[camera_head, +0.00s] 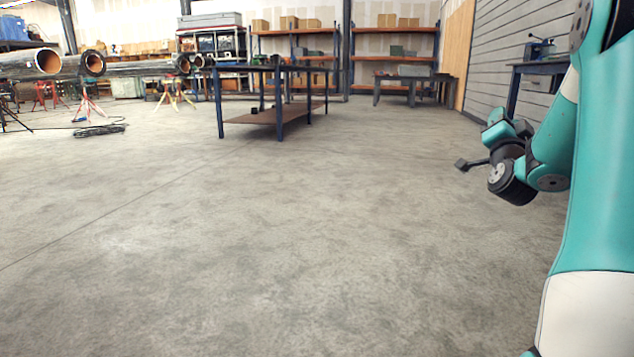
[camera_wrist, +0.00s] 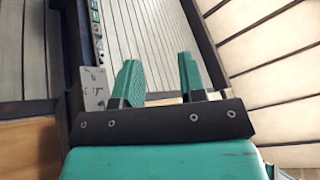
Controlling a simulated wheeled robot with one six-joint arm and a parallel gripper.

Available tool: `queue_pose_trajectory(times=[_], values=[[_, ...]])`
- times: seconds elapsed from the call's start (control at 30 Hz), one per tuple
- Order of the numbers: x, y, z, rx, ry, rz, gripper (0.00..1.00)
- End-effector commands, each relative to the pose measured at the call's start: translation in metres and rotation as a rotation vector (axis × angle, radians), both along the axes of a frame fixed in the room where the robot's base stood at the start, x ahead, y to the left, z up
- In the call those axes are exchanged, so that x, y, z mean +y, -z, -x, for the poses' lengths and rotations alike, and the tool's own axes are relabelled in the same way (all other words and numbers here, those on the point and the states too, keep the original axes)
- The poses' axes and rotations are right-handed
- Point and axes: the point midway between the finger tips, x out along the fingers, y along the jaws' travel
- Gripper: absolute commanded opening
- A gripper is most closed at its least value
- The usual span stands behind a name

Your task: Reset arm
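My arm stands at the right edge of the head view, folded, with its wrist end out over the floor. I cannot clearly make out the fingers there. In the wrist view, my gripper (camera_wrist: 160,80) shows two teal fingers standing apart with nothing between them. Beyond the fingers are grey panelling and a dark upright post. The flanged pipes (camera_head: 130,67) lie on stands at the far left of the head view, far from my gripper.
A blue-legged table (camera_head: 272,115) with a lower shelf stands at mid-distance. Shelves with boxes (camera_head: 290,24) line the back wall. A workbench (camera_head: 535,68) with a vise stands by the right wall, behind my arm. A cable coil (camera_head: 100,128) lies at left. The floor ahead is clear.

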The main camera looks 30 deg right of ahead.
Motion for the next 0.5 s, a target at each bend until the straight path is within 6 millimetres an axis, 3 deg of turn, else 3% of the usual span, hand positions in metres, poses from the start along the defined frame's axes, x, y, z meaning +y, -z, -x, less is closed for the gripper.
queue_pose_trajectory(times=[0.03, 0.1, 0.23, 0.37, 0.5], values=[[0.032, -0.022, -0.031, 0.072, -0.106, -0.03, 0.37], [0.076, -0.029, -0.066, 0.186, -0.245, -0.074, 0.37], [0.171, -0.038, -0.111, 0.413, -0.503, -0.123, 0.37], [0.275, -0.044, -0.123, 0.663, -0.759, -0.135, 0.37], [0.384, -0.05, -0.097, 0.96, -1.031, -0.1, 0.37]])
